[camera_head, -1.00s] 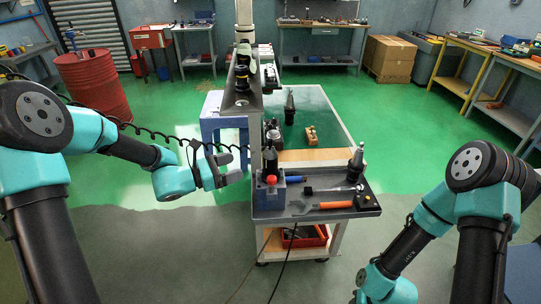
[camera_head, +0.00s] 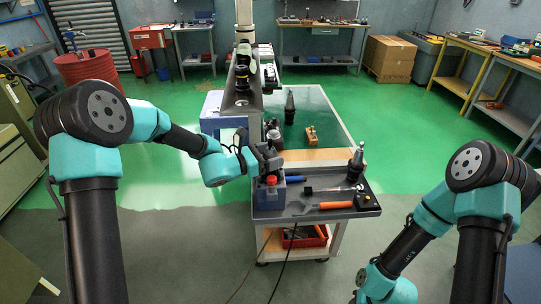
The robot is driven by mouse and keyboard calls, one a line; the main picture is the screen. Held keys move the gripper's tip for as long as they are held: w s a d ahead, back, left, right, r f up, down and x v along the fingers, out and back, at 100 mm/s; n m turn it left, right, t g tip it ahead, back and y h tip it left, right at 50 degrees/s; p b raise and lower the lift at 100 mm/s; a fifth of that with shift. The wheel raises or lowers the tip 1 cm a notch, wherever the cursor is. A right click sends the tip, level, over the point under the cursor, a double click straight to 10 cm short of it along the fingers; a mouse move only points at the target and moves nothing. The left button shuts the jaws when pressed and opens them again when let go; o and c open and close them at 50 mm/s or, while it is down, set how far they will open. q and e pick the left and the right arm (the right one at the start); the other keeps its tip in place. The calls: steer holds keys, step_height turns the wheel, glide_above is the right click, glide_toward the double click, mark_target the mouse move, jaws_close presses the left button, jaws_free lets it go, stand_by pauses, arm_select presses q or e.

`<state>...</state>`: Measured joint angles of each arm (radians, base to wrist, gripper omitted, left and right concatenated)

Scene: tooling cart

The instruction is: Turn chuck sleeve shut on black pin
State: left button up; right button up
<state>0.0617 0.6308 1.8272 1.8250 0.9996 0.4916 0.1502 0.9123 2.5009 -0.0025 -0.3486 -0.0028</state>
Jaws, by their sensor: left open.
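On the left part of the cart's grey top tray (camera_head: 318,212), a blue block (camera_head: 263,198) with a red knob (camera_head: 271,180) stands. The upright black chuck there is now mostly covered by my left gripper (camera_head: 268,157). My left gripper is open, and its fingers are at the chuck's upper part. Whether they touch the sleeve cannot be told. The black pin cannot be made out at this size. My right arm hangs at the lower right, and its gripper is out of the picture.
A dark tapered tool holder (camera_head: 356,166) stands at the tray's right. An orange-handled wrench (camera_head: 335,205) and a blue-handled tool (camera_head: 294,179) lie between. Green floor is open at the right.

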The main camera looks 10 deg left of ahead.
arm_select(q)
steer(key=c, duration=0.9)
steer(key=shift+c, duration=0.2)
steer(key=shift+m+g+h, duration=0.7)
steer(key=shift+m+g, duration=0.2)
steer(key=shift+g, duration=0.3)
steer(key=o, duration=0.9)
steer(key=shift+o, duration=0.2)
